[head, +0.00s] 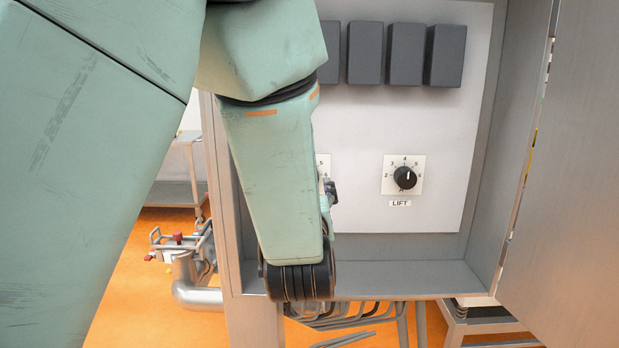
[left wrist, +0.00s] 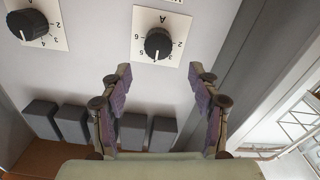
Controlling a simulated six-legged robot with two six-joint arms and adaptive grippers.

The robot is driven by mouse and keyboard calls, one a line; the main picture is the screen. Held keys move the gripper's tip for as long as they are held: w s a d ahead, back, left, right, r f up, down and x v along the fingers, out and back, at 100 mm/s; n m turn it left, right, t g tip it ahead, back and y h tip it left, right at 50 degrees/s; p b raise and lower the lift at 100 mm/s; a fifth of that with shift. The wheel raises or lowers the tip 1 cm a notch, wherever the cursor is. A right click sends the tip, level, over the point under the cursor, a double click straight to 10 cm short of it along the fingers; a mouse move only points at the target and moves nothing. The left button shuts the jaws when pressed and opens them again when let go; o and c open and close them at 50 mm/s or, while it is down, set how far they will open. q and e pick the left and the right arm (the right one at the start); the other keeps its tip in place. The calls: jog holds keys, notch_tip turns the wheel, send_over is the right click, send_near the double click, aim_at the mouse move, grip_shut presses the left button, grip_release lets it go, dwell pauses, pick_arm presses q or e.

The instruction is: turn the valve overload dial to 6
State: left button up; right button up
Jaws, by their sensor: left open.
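In the left wrist view, which is turned upside down, a round black dial knob (left wrist: 158,44) sits on a white square plate marked A and 2 to 6. Its white pointer line points down in the picture, near the 4. My left gripper (left wrist: 161,74) is open and empty, its two fingers apart just below the knob in that view. I cannot tell the distance to the panel. In the head view my left arm hides most of this dial; a sliver of its plate (head: 323,164) shows. Its name label is not readable. My right gripper is not in view.
A second dial labelled LIFT (head: 404,178) is to the right, also in the left wrist view (left wrist: 32,24). Several dark grey blocks (head: 406,54) line the panel above. The cabinet's side walls and open door (head: 570,170) bound the right.

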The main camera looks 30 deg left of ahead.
pick_arm(q)
jog(key=p+x, duration=0.1)
jog(key=x, duration=0.6)
jog(key=shift+w, duration=0.35)
jog(key=shift+w+a+f, duration=0.1)
jog(key=shift+w+f, duration=0.15)
jog(key=shift+c, duration=1.3)
jog(key=shift+s+r, duration=0.2)
jog(key=shift+s, duration=0.1)
jog(key=c, duration=0.9)
